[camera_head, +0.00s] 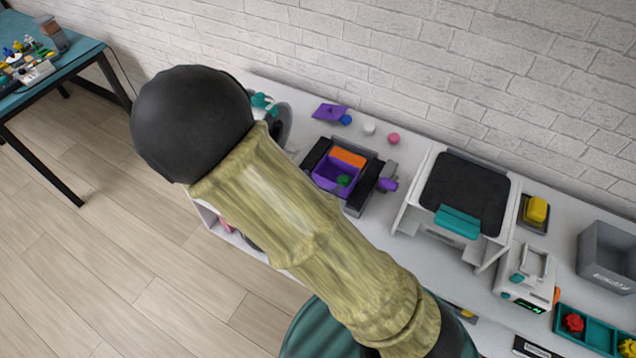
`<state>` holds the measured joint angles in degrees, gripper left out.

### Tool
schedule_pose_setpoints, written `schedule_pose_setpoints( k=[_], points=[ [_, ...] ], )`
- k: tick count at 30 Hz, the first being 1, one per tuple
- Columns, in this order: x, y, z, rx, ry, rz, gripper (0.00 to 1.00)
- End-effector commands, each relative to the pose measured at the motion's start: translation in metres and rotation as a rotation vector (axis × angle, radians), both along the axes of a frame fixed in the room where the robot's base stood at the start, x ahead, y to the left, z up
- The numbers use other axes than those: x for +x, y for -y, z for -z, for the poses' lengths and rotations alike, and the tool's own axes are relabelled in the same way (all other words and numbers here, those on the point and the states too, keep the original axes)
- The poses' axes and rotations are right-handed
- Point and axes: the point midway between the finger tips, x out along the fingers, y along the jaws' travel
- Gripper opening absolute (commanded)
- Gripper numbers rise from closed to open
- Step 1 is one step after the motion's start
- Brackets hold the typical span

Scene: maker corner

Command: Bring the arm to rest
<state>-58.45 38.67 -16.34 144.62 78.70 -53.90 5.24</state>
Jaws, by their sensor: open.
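My arm crosses the middle of the head view, from the lower right up to a large black rounded joint at the upper left. A pale yellow-green ribbed sleeve covers the link. My gripper cannot be made out; whatever lies beyond the black joint is hidden behind it. The arm covers part of the white workbench (388,262) and its left end.
The bench bears a purple box (330,177) in a dark frame, a white machine with a black top (465,193), a white device (524,280), a grey bin (606,259) and a teal tray (590,338). A teal table (72,64) stands far left. Floor (110,230) is clear.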

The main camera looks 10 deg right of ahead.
Motion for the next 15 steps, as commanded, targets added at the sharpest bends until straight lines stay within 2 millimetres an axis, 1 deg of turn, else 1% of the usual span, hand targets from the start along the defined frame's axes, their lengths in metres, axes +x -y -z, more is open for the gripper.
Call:
schedule_pose_setpoints(
  k=[11,15],
  points=[
    [0.0006,0.0003,0.0002,0.001,0.001,0.0,0.68],
    [0.0039,0.001,0.0023,0.031,-0.028,-0.009,0.68]
  ],
)
